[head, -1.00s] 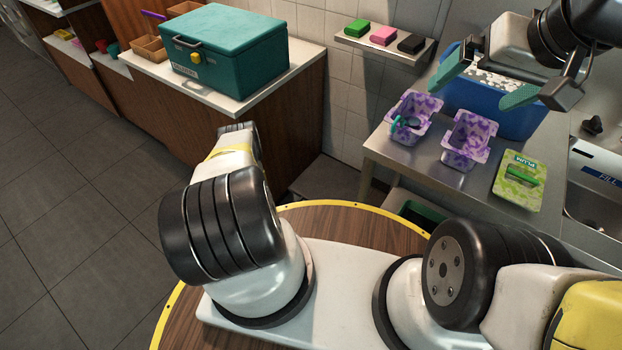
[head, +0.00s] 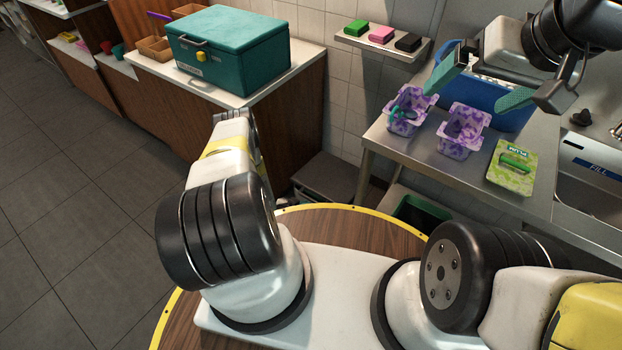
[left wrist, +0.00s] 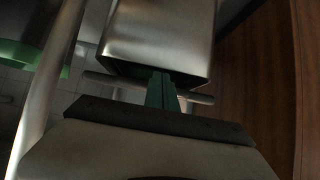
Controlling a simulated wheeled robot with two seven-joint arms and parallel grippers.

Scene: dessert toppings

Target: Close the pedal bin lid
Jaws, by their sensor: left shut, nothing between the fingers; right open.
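A brushed-metal box-like part (left wrist: 160,35), likely the pedal bin, fills the top middle of the left wrist view. Its lower edge is dark, and I cannot tell whether this is the lid or the body. A dark grey flat top (head: 335,177) shows low between the counters in the head view, perhaps the same bin. My left gripper (left wrist: 162,92) is shut and empty, its green fingertips at the metal part's lower edge; contact is unclear. My left arm hides it in the head view. My right gripper (head: 478,84) is open and empty above the steel counter.
The steel counter (head: 400,152) holds two purple patterned tubs (head: 462,131), a green packet (head: 512,168) and a blue container (head: 500,116). A green-rimmed bin (head: 420,213) stands below. A teal box (head: 232,50) sits on the left counter. Wood panelling (left wrist: 255,75) is close on the right.

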